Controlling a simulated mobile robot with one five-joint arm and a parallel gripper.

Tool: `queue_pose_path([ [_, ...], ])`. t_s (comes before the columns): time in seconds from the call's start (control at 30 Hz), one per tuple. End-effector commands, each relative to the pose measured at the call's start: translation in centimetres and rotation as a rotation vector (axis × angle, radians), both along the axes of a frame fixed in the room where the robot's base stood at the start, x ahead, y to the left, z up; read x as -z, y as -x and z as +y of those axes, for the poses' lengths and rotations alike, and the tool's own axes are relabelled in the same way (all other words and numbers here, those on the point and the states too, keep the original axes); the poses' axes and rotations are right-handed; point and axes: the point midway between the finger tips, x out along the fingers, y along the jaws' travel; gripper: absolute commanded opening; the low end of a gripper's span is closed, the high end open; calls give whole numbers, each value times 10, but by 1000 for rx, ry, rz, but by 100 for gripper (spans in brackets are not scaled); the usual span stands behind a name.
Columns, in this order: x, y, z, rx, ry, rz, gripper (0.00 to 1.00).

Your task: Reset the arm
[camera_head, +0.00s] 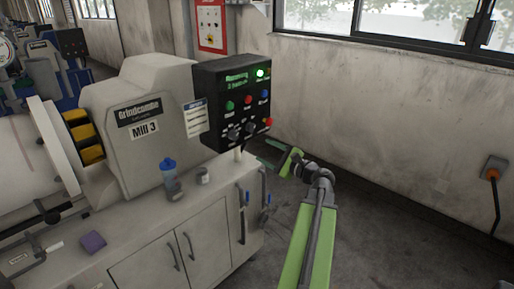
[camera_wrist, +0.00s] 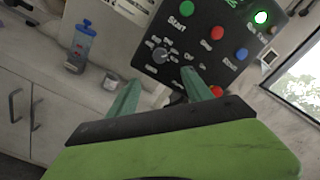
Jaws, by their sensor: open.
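My gripper (camera_head: 272,155) is at the end of my green and grey arm, to the right of the Mill 3 cabinet and just below and in front of the black control panel (camera_head: 232,103). In the wrist view my gripper (camera_wrist: 162,88) shows two green fingers spread apart with nothing between them. The control panel (camera_wrist: 205,45) fills the upper middle there, with Start, Stop and Reset buttons, knobs and a lit green lamp (camera_wrist: 261,17). The lamp also glows in the head view. The gap between fingertips and panel is hard to judge.
A blue-capped bottle (camera_head: 170,178), a small grey jar (camera_head: 202,175) and a purple block (camera_head: 93,242) sit on the mill's bench top (camera_head: 140,215). A wall with windows (camera_head: 400,20) stands behind. Floor (camera_head: 380,240) to the right is clear. An orange-plugged socket (camera_head: 494,170) is at far right.

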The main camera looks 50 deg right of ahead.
Motion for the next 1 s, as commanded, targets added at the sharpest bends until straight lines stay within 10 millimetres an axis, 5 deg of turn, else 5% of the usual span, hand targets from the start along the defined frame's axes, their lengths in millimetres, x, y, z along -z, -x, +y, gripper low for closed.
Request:
queue_pose_path([
  [0.57, 0, 6, 1, -1, 0, 0, 59],
  [0.67, -1, -6, 11, -25, 0, 0, 59],
  [0.77, -5, -47, 49, -105, 0, 0, 59],
  [1.0, -4, -168, 220, -412, 29, 47, 59],
])
